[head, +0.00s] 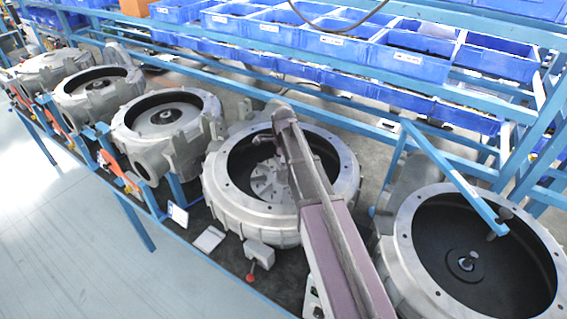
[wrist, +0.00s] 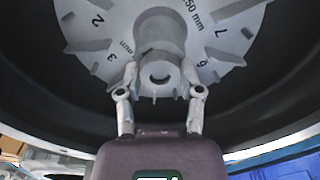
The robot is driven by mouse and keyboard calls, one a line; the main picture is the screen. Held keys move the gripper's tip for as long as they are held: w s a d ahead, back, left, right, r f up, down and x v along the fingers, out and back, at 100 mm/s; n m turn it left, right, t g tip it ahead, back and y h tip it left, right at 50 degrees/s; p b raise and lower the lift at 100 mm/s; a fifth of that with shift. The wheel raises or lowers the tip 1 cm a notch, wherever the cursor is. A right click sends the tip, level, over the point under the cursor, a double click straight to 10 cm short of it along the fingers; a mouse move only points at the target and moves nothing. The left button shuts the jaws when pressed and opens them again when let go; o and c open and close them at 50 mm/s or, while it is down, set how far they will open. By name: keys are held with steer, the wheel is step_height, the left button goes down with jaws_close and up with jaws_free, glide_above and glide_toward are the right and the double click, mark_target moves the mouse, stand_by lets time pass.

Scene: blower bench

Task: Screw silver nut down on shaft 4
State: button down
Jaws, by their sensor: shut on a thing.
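My gripper (wrist: 159,82) is shut on a small grey-silver round piece, the silver nut (wrist: 160,74), with one finger on each side. The nut is at the hub of a pale grey finned disc (wrist: 88,32) with printed numbers, inside a dark round housing. The shaft is hard to make out from the nut and hub, so I cannot tell how far down the nut sits. In the head view my arm reaches over the fourth housing from the left (head: 220,198), and the finned disc (head: 268,184) shows in its opening. The fingertips are hard to make out there.
Three similar housings stand to the left, the nearest of them (head: 150,145) close by. Another housing (head: 405,240) with a dark bowl stands at the right. Blue bins (head: 415,55) fill the rack behind. The floor at the lower left is clear. The housing wall surrounds my gripper.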

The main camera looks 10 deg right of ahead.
steer(key=m, duration=1.1)
stand_by(0.4)
steer(key=c, duration=0.5)
jaws_free()
steer(key=shift+c, duration=0.2)
steer(key=shift+n, duration=0.3)
